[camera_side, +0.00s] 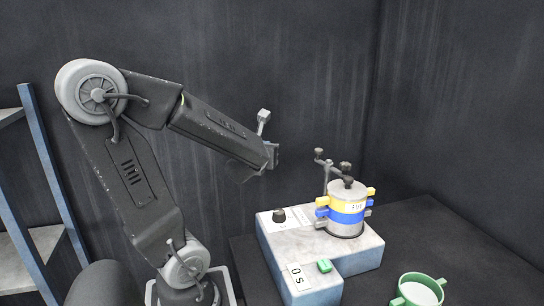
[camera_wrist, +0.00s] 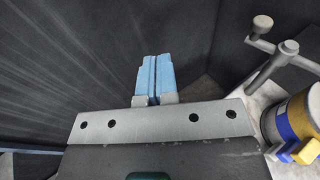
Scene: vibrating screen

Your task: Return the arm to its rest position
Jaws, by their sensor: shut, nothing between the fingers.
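My gripper is at the end of my raised arm, up and to the left of the vibrating screen machine in the side view. In the wrist view its two blue fingers (camera_wrist: 154,78) are pressed together with nothing between them. The stack also shows at the right edge of the wrist view (camera_wrist: 299,122). My gripper is apart from all of it.
A black knob (camera_side: 279,215), a green button (camera_side: 324,266) and a "0 s" display (camera_side: 296,277) are on the machine's base. A green container (camera_side: 418,290) with pale contents stands at the lower right. A blue-framed shelf (camera_side: 45,160) is at the left. Dark walls stand behind.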

